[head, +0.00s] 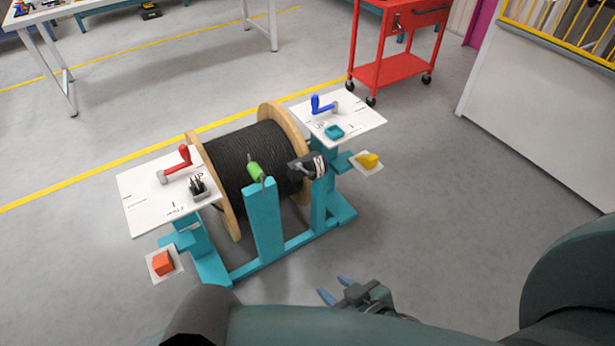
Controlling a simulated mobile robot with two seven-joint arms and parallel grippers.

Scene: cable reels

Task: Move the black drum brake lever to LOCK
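A drum of black cable (250,160) with wooden flanges sits in a teal stand (265,225). A red crank-shaped lever (180,162) stands on the left white plate (140,190), and a blue one (322,105) on the right white plate (362,118). A green-handled part (256,172) stands at the top of the middle post. My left gripper is not in view.
A black holder (198,188) is on the left plate, a teal tray (334,131) on the right. An orange block (162,262) and yellow block (368,160) sit on low side plates. A red cart (392,70) stands behind. Floor before the stand is clear.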

